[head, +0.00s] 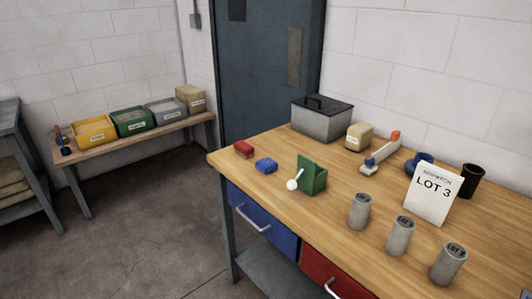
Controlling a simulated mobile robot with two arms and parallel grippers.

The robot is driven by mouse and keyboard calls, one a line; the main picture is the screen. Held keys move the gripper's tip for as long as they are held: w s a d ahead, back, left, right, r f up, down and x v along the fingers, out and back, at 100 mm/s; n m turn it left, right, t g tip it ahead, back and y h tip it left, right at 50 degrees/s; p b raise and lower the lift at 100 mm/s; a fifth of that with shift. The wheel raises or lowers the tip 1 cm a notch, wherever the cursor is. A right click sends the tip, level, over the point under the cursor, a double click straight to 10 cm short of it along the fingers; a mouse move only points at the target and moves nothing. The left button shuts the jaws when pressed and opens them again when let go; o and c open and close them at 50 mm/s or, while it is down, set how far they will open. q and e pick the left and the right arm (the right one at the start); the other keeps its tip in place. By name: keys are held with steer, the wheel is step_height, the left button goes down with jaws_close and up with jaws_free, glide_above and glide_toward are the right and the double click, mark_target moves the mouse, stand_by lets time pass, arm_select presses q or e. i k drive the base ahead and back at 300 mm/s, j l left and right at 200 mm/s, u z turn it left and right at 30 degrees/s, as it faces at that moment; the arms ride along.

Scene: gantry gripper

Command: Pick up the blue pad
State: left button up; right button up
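In the head view a small blue pad (265,165) lies flat on the wooden workbench (330,215), near its front left edge. A similar red pad (243,149) lies just to its left and behind it. A green holder (312,175) with a white round-ended piece in front of it stands to the right of the blue pad. The blue pad is in plain sight, with nothing on top of it. Neither of my grippers shows in this view.
A grey box with a black lid (322,120) stands at the back. A side bench with bins (132,121) is at the far left. Floor before the workbench is clear.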

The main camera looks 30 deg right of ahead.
mark_target(267, 165)
steer(key=i+j+z, duration=0.1)
steer(key=i+z, duration=0.3)
steer(key=i+j+z, duration=0.15)
steer(key=z, duration=0.25)
steer(key=i+j+z, duration=0.25)
steer(key=z, duration=0.15)
steer(key=i+j+z, duration=0.25)
steer(key=z, duration=0.2)
steer(key=i+j+z, duration=0.15)
steer(key=j+z, duration=0.25)
